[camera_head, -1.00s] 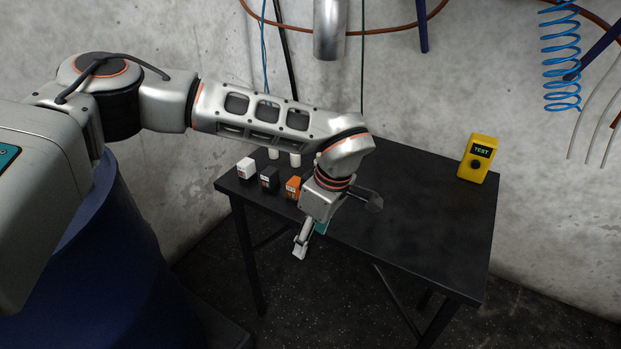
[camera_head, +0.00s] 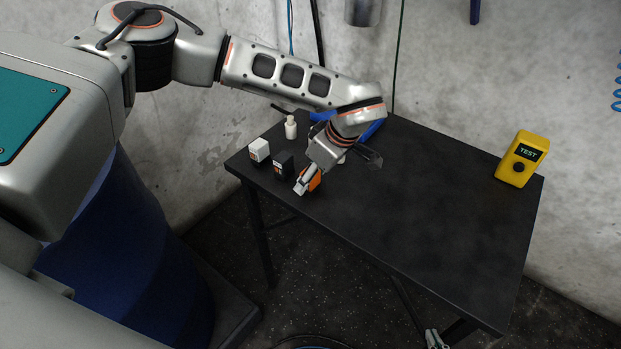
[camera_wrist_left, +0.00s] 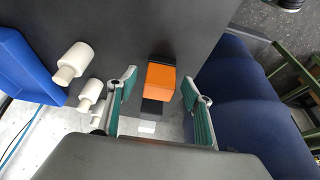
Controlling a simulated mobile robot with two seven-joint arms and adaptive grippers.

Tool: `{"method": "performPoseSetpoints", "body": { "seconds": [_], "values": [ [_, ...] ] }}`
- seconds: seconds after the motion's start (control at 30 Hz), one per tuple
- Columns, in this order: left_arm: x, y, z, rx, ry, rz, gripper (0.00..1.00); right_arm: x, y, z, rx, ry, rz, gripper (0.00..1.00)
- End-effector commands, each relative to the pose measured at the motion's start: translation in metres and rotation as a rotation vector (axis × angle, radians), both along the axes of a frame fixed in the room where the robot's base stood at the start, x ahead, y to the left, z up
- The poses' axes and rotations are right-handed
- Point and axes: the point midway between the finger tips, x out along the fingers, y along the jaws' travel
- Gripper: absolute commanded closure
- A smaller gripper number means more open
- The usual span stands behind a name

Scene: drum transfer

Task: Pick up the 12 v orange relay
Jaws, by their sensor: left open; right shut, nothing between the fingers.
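The orange relay (camera_head: 315,183) stands near the table's front left edge, partly hidden behind my left gripper (camera_head: 302,185) in the head view. In the left wrist view the relay (camera_wrist_left: 161,77) shows between the two spread fingers of the left gripper (camera_wrist_left: 159,84), with gaps on both sides. The left gripper is open and empty. My right gripper (camera_head: 435,340) shows at the bottom edge of the head view, shut, away from the relays and below the table's front edge in the picture.
A black relay (camera_head: 284,164) and a white relay (camera_head: 259,149) stand left of the orange one. White bottles (camera_head: 290,127) and a blue item (camera_head: 373,130) are behind. A yellow tester (camera_head: 522,158) stands at the table's right end. The table's middle (camera_head: 430,200) is clear.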

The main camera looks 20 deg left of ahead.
Motion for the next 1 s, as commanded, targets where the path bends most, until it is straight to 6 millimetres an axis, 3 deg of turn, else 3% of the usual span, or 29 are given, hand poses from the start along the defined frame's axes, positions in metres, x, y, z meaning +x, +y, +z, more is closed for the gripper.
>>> {"method": "performPoseSetpoints", "body": {
  "seconds": [0.13,0.4,0.57,0.6,1.0],
  "values": [
    [0.002,0.006,-0.014,-0.001,0.000,0.001,0.49,0.000,0.000,0.002,0.000,-0.001,0.000,1.00],
    [0.003,0.007,-0.017,-0.001,-0.001,0.001,0.49,0.000,0.000,0.002,0.001,-0.002,0.000,1.00],
    [0.003,0.007,-0.017,-0.001,-0.001,0.001,0.88,0.000,0.001,0.002,0.001,-0.002,0.000,1.00],
    [0.003,0.007,-0.017,-0.001,-0.001,0.001,0.92,0.000,0.000,0.002,0.001,-0.002,0.000,1.00],
    [0.004,0.007,-0.013,-0.002,-0.002,0.000,0.92,0.000,0.000,0.002,0.000,-0.001,0.000,1.00]
  ]
}}
